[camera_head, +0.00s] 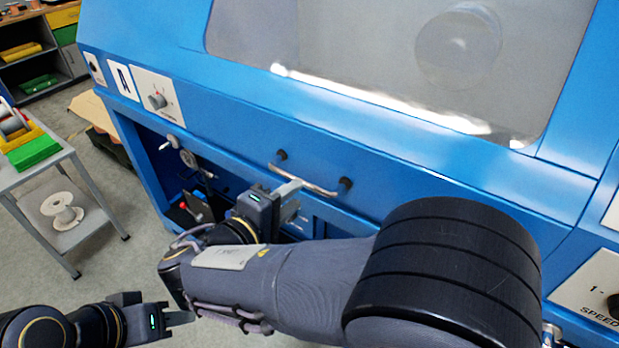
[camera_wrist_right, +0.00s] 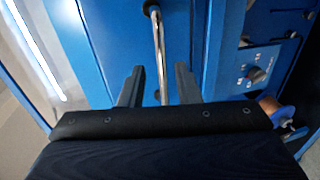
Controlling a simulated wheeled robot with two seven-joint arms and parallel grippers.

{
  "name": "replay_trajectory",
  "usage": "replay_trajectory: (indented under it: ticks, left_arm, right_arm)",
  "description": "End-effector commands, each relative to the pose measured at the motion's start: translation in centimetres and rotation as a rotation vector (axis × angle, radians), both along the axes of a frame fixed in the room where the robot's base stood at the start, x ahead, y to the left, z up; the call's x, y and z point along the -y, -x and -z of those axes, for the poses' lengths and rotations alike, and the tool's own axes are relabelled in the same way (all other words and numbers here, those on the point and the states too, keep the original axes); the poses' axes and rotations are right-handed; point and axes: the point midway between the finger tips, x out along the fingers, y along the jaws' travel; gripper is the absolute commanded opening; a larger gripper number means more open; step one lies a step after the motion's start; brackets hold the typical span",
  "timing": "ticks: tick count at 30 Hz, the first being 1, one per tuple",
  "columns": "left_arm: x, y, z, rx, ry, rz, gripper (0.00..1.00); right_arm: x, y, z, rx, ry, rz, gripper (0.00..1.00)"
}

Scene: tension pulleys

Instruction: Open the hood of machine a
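Machine a (camera_head: 230,110) is a blue cabinet marked with an "A" plate (camera_head: 123,80). Its hood (camera_head: 400,145) is down and has a large clear window (camera_head: 350,50). A metal bar handle (camera_head: 318,188) runs along the hood's lower front edge; it also shows in the right wrist view (camera_wrist_right: 158,45). My right gripper (camera_head: 290,192) is at the handle's left part. In the right wrist view its two fingers (camera_wrist_right: 159,88) stand apart on either side of the bar, with gaps visible. My left gripper (camera_head: 182,318) is low at the left, away from the machine; its finger opening is unclear.
A grey trolley (camera_head: 40,180) with a white spool (camera_head: 62,212) stands at the left. A knob panel (camera_head: 157,97) is on the machine's left front. A speed panel (camera_head: 598,290) is at the right. Floor (camera_head: 110,250) is clear between trolley and machine.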

Motion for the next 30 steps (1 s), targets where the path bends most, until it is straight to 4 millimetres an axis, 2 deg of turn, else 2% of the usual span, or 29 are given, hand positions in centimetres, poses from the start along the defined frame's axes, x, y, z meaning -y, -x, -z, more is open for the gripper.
replay_trajectory:
  ticks: [6,12,22,29,30]
  left_arm:
    - [0.0,0.0,-0.1,0.0,0.0,0.0,0.36]
    - [0.0,0.0,-0.2,0.0,0.0,0.0,0.36]
    - [0.0,0.0,-0.2,0.0,0.0,0.0,0.36]
    - [0.0,0.0,-0.2,0.0,0.0,0.0,0.36]
    - [0.0,0.0,-0.1,0.0,0.0,0.0,0.36]
  right_arm:
    - [2.3,-2.9,0.8,-0.004,0.001,0.005,0.3]
    - [3.6,-4.7,1.2,-0.005,-0.001,0.004,0.3]
    - [3.8,-5.0,1.4,-0.006,-0.001,0.003,0.3]
    - [3.8,-5.0,1.4,-0.006,-0.001,0.003,0.01]
    - [3.8,-5.0,1.4,-0.006,-0.001,0.003,0.0]
